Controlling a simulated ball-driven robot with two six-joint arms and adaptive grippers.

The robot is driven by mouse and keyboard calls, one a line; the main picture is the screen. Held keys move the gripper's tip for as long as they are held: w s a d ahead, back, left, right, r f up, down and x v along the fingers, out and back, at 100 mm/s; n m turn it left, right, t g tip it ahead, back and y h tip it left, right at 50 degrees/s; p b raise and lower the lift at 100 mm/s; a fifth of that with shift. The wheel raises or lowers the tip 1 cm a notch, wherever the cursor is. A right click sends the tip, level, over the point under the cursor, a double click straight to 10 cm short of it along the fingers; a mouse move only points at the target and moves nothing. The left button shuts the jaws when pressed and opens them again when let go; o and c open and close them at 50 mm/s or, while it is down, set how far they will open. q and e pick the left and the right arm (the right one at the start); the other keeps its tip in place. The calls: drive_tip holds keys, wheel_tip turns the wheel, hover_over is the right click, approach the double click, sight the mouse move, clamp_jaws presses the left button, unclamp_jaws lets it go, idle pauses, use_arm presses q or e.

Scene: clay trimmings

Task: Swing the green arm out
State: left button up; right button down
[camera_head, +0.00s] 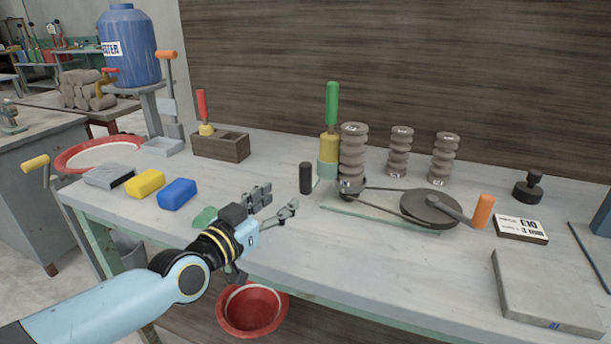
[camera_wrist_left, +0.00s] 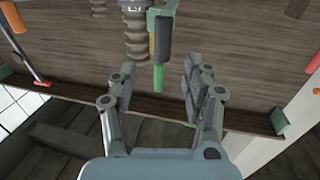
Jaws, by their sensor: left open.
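The green handle (camera_head: 331,103) stands upright on a yellow cylinder (camera_head: 329,147) above a teal bracket (camera_head: 327,171), beside a ribbed grey column (camera_head: 352,150). A black grip (camera_head: 306,178) stands at the bracket's left. My left gripper (camera_head: 281,202) is open and empty over the bench, left of and nearer than the black grip, apart from it. The left wrist view looks upside down. There the green handle (camera_wrist_left: 158,78) and black grip (camera_wrist_left: 163,38) appear between the open jaws of the left gripper (camera_wrist_left: 160,85), farther off. My right gripper is not in view.
A belt runs from the column to a dark wheel (camera_head: 430,207) with an orange-handled crank (camera_head: 483,210). Yellow (camera_head: 145,183) and blue (camera_head: 177,194) blocks lie left of the gripper. A grey slab (camera_head: 540,290) lies at right. The bench front between gripper and slab is clear.

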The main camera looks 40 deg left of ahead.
sight(302, 180)
use_arm(q)
drive_tip(key=w+b, duration=0.1)
drive_tip(key=w, duration=0.2)
drive_tip(key=w+b, duration=0.1)
drive_tip(key=w, duration=0.5)
drive_tip(key=shift+w+a+b, duration=0.25)
drive_tip(key=shift+a+b, duration=0.15)
drive_tip(key=shift+w+r, duration=0.1)
drive_tip(key=shift+w, duration=0.6)
drive_tip(key=shift+c, duration=0.6)
drive_tip(key=c, duration=0.5)
clamp_jaws()
